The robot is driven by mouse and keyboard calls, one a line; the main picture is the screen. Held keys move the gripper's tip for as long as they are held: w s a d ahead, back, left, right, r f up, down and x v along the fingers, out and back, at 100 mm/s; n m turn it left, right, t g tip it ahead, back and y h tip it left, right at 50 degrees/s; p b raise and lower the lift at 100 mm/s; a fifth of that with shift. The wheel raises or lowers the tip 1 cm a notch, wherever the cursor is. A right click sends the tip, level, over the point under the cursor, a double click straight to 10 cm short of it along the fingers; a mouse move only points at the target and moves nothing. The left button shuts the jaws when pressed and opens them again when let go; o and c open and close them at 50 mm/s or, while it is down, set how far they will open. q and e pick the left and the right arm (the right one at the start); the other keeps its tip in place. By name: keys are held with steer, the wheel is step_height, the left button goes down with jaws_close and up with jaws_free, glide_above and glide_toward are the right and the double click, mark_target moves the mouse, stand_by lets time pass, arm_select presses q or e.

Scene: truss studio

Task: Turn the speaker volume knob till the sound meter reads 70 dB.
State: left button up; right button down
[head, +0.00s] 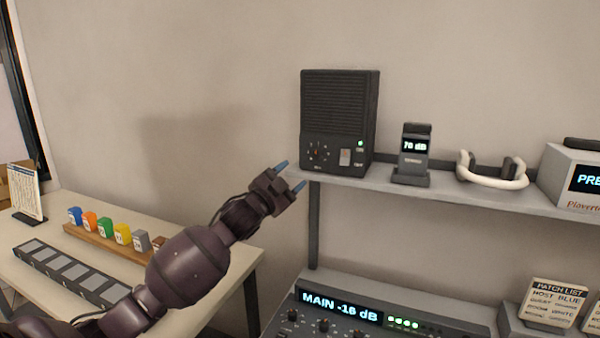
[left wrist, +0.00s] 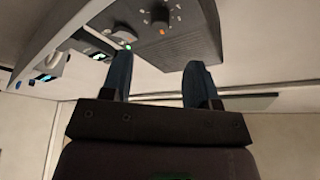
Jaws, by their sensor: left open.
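The black speaker (head: 338,105) stands on the shelf against the wall. Its volume knob (head: 318,152), with an orange pointer and a ring of marks, is at the lower left of its front. The knob also shows upside down in the left wrist view (left wrist: 160,28). The sound meter (head: 414,150) stands right of the speaker; its small display seems to read 70 dB, though the second digit is hard to make out. My left gripper (head: 290,175) is open and empty, below and left of the knob and apart from it. My right gripper is not in view.
White headphones (head: 493,172) and a grey box with a screen (head: 575,180) are farther right on the shelf (head: 470,190). Below is a mixer reading MAIN -16 dB (head: 340,306). A table with coloured blocks (head: 105,228) stands left. The wall above is clear.

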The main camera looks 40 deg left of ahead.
arm_select(q)
steer(key=shift+v, duration=0.8)
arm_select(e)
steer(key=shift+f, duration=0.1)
